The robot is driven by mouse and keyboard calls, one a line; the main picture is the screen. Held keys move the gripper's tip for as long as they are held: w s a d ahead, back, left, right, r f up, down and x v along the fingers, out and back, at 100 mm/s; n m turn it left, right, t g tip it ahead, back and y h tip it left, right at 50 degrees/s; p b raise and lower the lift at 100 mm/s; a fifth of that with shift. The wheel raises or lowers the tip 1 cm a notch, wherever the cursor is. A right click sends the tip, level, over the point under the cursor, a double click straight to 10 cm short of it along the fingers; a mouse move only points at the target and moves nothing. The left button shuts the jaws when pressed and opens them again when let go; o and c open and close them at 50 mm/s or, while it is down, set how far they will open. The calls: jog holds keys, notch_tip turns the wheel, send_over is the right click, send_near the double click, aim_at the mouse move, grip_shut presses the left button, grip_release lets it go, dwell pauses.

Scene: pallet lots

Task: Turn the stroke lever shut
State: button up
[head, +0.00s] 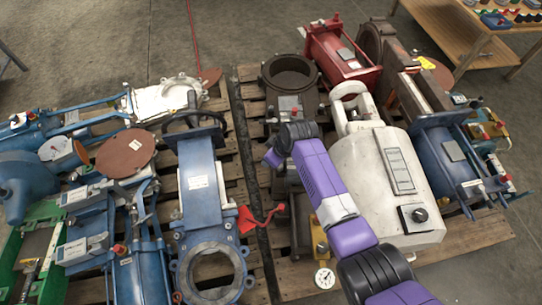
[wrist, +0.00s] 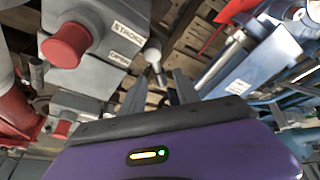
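A grey box (wrist: 95,50) with a red round knob (wrist: 66,46) fills the upper left of the wrist view. Its white label (wrist: 128,30) seems to read "STROKE". In the head view my purple arm hides the fingers and the lever.
A red bent handle (head: 262,218) sticks out from the blue gate valve (head: 200,185) at left. A bulky white housing (head: 395,185) stands close to the right of my arm. Wooden pallets (head: 245,150) carry crowded valves and actuators. Bare floor shows at the back.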

jog(key=shift+p+v, duration=1.95)
jog(key=shift+v, duration=1.95)
